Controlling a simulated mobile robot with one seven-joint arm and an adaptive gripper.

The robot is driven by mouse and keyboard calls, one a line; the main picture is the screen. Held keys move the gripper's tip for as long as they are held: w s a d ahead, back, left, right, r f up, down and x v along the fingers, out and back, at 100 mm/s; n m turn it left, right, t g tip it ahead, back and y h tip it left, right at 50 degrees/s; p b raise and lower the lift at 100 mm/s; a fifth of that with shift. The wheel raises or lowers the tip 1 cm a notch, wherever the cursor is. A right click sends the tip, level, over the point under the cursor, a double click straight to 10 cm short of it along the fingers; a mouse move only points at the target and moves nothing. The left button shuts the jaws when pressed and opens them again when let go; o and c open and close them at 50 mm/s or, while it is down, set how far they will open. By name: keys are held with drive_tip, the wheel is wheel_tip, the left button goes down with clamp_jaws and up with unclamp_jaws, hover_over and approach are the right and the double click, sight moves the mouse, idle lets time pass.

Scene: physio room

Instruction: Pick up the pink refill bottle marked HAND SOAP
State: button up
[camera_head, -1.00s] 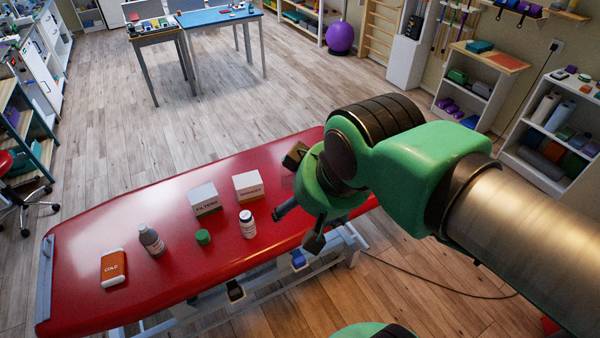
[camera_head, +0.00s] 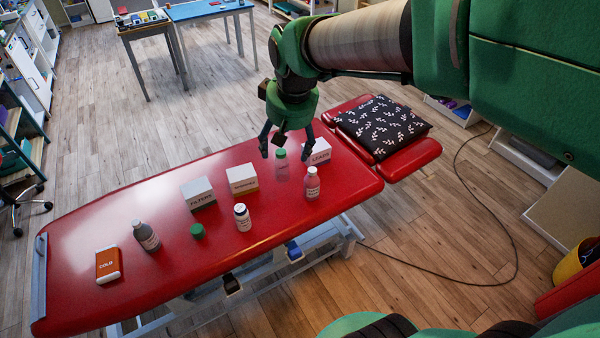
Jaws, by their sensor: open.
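A pink bottle (camera_head: 312,184) with a pale cap stands upright near the front right part of the red couch; the print on its label is too small to read. A paler, see-through bottle (camera_head: 282,170) with a green cap stands behind it to the left. My gripper (camera_head: 286,149) is open, pointing down, with its fingers apart. In the picture its fingers lie on either side of the green cap; I cannot tell its height or whether it surrounds that bottle. The pink bottle is just right of and in front of the gripper, apart from it.
The red couch (camera_head: 100,226) also bears a LEADS box (camera_head: 318,152) behind the pink bottle, two other boxes, a white bottle (camera_head: 242,217), a green lid (camera_head: 198,231), a grey bottle (camera_head: 146,236) and an orange COLD pack (camera_head: 107,264). A patterned cushion (camera_head: 383,126) lies at the right.

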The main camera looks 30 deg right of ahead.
drive_tip(key=w+d+f+g, duration=0.1)
drive_tip(key=w+d+f, duration=0.45)
drive_tip(key=w, duration=0.25)
drive_tip(key=g, duration=0.2)
approach(313, 169)
drive_tip(key=s+a+r, duration=0.1)
drive_tip(key=a+r, duration=0.3)
drive_tip(key=a, duration=0.1)
drive_tip(key=shift+g+y, duration=0.3)
drive_tip(key=d+f, duration=0.1)
drive_tip(key=f, duration=0.2)
drive_tip(key=w+d+f, duration=0.1)
drive_tip(key=d+f, duration=0.1)
drive_tip(key=f, duration=0.2)
drive_tip(key=d+f, duration=0.2)
drive_tip(key=f, duration=0.2)
drive_tip(key=shift+w+d+b, duration=0.1)
drive_tip(key=shift+w+b, duration=0.1)
drive_tip(key=shift+b, duration=0.15)
drive_tip(key=shift+f, duration=0.2)
drive_tip(key=shift+f+b, duration=0.65)
drive_tip(key=shift+f, duration=3.65)
drive_tip(key=shift+f, duration=0.1)
drive_tip(key=shift+f+b, duration=0.65)
drive_tip(key=shift+f, duration=1.85)
